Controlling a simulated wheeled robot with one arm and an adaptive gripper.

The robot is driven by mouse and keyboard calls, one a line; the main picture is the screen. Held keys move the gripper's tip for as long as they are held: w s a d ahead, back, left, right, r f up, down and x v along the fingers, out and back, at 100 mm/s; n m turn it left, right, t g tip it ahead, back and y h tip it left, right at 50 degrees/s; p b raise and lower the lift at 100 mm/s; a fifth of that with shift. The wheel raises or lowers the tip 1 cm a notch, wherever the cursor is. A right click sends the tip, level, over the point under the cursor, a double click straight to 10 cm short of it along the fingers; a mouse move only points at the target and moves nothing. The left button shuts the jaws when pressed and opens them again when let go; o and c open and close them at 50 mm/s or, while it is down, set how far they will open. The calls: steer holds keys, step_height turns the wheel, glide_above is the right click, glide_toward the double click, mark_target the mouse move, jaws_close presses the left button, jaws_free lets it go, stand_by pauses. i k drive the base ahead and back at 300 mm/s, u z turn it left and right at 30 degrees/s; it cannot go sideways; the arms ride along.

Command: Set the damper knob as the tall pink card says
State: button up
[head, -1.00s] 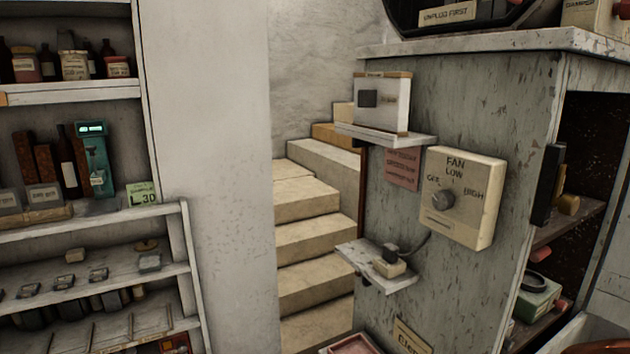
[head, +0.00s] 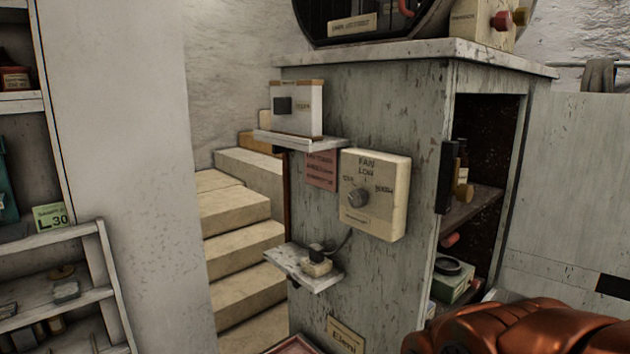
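A cream box (head: 478,22) with a label that seems to read DAMPER stands on top of the grey cabinet at the upper right. A red knob (head: 501,18) sticks out of its front and right side; its setting cannot be read, and the box's top is cut off. A pink card (head: 321,170) with several lines of small print is fixed to the cabinet's side; the print is too small to read and I cannot tell whether it is the tall one. My gripper's fingers are not in the picture; a copper-coloured part, seemingly of my arm, shows at the lower right.
A fan box (head: 375,195) with a grey knob is on the grey cabinet's side (head: 420,110). Two small shelves (head: 298,140) jut out there. Stairs (head: 240,258) rise behind. A green card (head: 50,216) reading L 30 stands on the left shelves.

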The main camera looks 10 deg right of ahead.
mark_target(502, 22)
steer(key=k, duration=1.3)
steer(key=z, duration=0.6)
steer(key=i, duration=1.1)
steer(key=u, duration=0.55)
